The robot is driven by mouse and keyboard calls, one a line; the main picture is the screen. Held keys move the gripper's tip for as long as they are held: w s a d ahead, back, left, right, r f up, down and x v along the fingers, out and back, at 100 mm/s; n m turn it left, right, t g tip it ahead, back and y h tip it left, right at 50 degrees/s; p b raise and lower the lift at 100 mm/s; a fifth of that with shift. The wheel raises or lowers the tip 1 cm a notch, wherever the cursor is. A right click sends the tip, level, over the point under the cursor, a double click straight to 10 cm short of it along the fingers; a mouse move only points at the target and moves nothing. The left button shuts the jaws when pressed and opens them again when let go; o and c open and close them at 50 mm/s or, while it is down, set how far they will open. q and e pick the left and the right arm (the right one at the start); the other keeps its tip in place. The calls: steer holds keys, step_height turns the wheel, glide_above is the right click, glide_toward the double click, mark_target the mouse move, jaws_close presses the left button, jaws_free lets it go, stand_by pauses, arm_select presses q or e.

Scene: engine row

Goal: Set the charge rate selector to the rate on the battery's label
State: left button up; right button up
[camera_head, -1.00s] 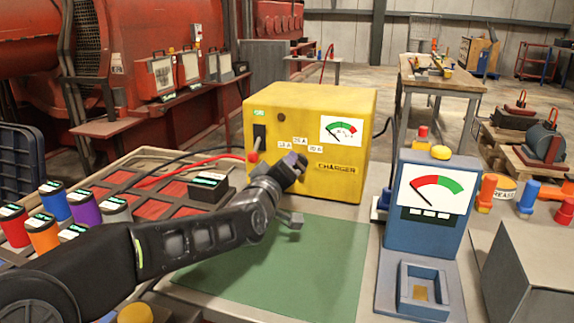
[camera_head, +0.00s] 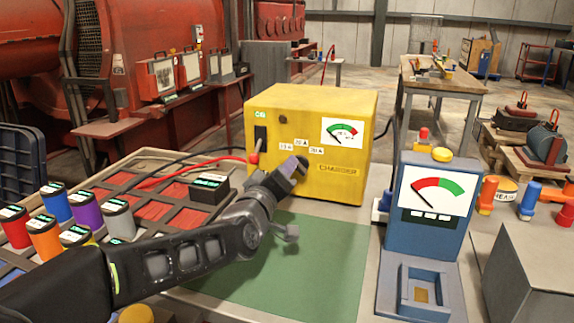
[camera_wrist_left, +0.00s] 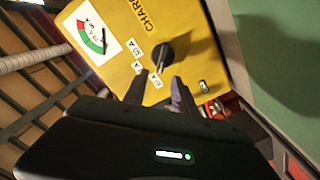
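The yellow charger (camera_head: 345,183) stands at the back of the bench. Its black selector knob (camera_wrist_left: 161,53) shows in the left wrist view, beside several small white rate labels (camera_wrist_left: 137,51); which one it points to is unclear. My left gripper (camera_head: 298,165) is in front of the charger's face and hides the knob in the head view. In the left wrist view its fingers (camera_wrist_left: 158,88) are apart, with the knob just beyond the tips; contact cannot be told. A black battery (camera_head: 209,187) with a green-and-white label sits left of the charger; its label is too small to read. My right gripper is out of view.
A blue meter stand (camera_head: 428,235) is right of the charger. A green mat (camera_head: 310,270) lies clear in front. Several coloured cylinders (camera_head: 45,238) and a tray with red compartments (camera_head: 165,212) are at left. Red and black cables run to the charger's left side.

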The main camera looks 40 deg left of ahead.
arm_select(q)
steer(key=shift+v, duration=2.3)
